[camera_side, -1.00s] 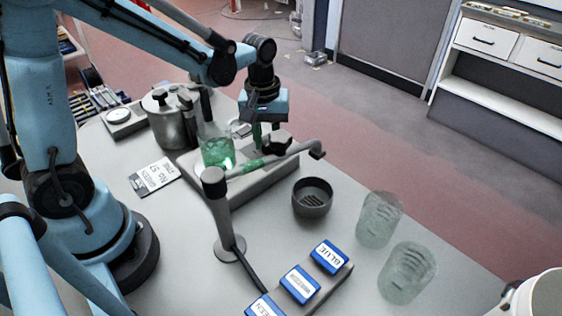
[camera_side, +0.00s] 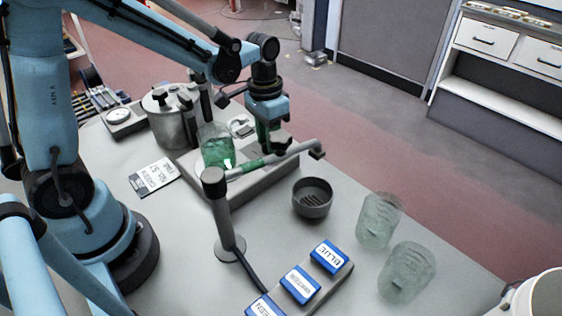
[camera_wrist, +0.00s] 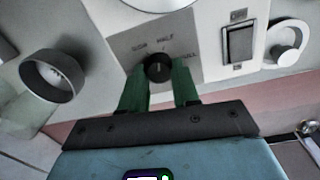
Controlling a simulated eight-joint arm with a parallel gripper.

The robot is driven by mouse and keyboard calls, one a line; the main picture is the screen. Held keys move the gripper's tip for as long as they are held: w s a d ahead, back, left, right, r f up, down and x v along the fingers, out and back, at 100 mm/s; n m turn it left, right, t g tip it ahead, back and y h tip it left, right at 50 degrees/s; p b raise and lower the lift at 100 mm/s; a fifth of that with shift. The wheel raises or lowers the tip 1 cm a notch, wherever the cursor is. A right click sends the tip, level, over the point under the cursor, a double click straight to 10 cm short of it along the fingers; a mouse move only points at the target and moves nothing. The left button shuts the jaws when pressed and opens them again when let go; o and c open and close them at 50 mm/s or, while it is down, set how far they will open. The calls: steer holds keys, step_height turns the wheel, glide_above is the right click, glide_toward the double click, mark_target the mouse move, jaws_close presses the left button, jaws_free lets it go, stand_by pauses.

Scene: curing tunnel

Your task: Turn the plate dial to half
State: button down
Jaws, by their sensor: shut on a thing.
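The plate dial (camera_wrist: 157,68) is a small round black knob on the pale front panel of the plate (camera_wrist: 112,32). Printed words sit around it; HALF is readable and a word like FULL is to its right. A short light mark shows on the knob, pointing roughly towards HALF; its exact angle is hard to tell. My gripper (camera_wrist: 158,80) is shut on the dial, one green finger on each side. In the side view my gripper (camera_side: 268,138) is at the right end of the plate (camera_side: 243,188), and the dial is hard to make out.
A beaker of green liquid (camera_side: 216,152) stands on the plate. A lamp stand (camera_side: 222,205) has its arm stretched across in front of my gripper. A dark bowl (camera_side: 312,200), two clear cups (camera_side: 378,222) and blue labelled blocks (camera_side: 300,283) stand on the table nearby.

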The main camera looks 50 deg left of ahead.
steer(key=shift+m, duration=0.9)
steer(key=c, duration=0.8)
jaws_free()
steer(key=shift+r, duration=0.1)
steer(key=r, duration=1.2)
steer(key=shift+w+a, duration=0.1)
steer(key=shift+a, duration=0.15)
steer(key=shift+f, duration=0.1)
steer(key=shift+d+f, duration=0.15)
steer(key=shift+f, duration=2.85)
steer(key=shift+d+f, duration=0.1)
steer(key=shift+f, duration=2.9)
